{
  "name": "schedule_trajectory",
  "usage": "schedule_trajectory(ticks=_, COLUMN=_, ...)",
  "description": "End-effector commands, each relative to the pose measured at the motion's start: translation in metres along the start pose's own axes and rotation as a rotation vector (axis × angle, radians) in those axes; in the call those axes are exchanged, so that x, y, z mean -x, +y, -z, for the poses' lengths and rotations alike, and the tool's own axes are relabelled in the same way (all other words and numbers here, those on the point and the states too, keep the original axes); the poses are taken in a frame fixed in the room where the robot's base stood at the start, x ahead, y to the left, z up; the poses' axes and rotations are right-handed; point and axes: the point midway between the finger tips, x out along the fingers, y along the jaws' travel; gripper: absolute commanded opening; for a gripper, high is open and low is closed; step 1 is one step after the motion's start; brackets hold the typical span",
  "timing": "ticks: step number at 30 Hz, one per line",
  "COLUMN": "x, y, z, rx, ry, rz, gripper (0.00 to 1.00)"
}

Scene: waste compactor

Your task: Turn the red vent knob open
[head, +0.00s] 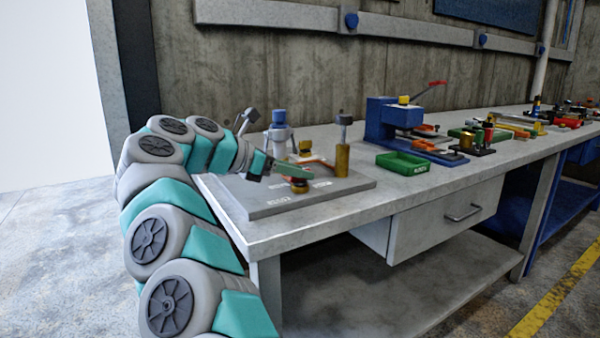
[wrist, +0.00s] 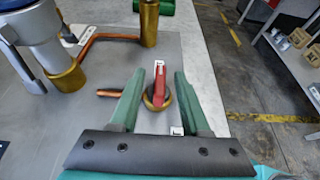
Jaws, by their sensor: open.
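The red vent knob (wrist: 159,84) shows in the wrist view as a red lever on a round brass base (wrist: 168,101), on a grey plate (wrist: 105,68). My gripper (wrist: 161,80) is open, with one green finger on each side of the lever. Gaps show between the lever and both fingers. In the head view my gripper (head: 291,170) is over the front part of the plate, and it mostly hides the knob; the brass base (head: 299,186) shows below it.
A copper pipe (wrist: 100,38) runs to a brass cylinder (wrist: 149,22) beyond the knob. A blue-topped fitting (head: 279,135) stands behind my gripper. A green bin (head: 402,163) and blue press (head: 395,115) stand to the right. The bench edge is close by the plate.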

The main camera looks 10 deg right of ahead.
Motion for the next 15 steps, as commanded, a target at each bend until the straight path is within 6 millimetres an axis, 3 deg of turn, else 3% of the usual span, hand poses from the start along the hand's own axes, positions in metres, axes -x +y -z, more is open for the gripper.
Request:
schedule_trajectory(ticks=12, x=-0.0102, y=0.0000, z=0.0000, rx=0.002, ry=-0.001, rz=0.000, gripper=0.46)
schedule_trajectory(ticks=15, x=-0.0102, y=0.0000, z=0.0000, rx=0.002, ry=0.000, rz=0.000, gripper=0.37)
